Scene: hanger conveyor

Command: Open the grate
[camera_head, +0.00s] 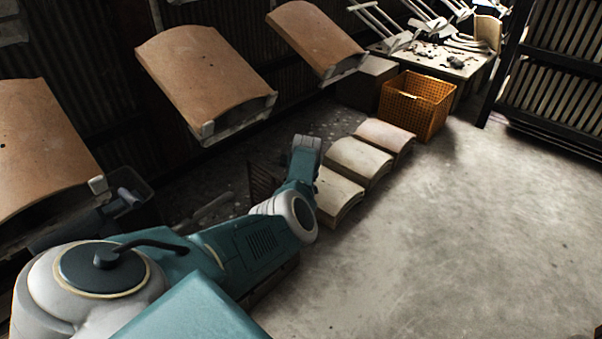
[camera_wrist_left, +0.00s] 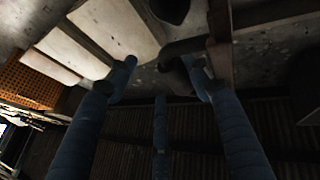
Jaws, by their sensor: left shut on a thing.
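The grate (camera_head: 262,183) is a dark reddish-brown slatted panel low by the wall, partly hidden behind my left forearm. My left gripper (camera_head: 306,148) is at the end of the arm, just right of the grate; its fingers are hard to make out there. In the left wrist view, the blue fingers of my left gripper (camera_wrist_left: 160,82) reach toward a brown bar (camera_wrist_left: 221,45) and a dark bent handle-like piece (camera_wrist_left: 182,50). The right finger's tip meets this dark piece. The gripper is shut on it, though the exact grip is dim. My right gripper is not in view.
Curved pale panels (camera_head: 358,162) lie in a row on the floor beside my left gripper. Brown curved seats (camera_head: 205,80) hang along the wall above. An orange crate (camera_head: 415,105) stands before a cluttered table (camera_head: 470,68). Open concrete floor (camera_head: 450,240) is to the right.

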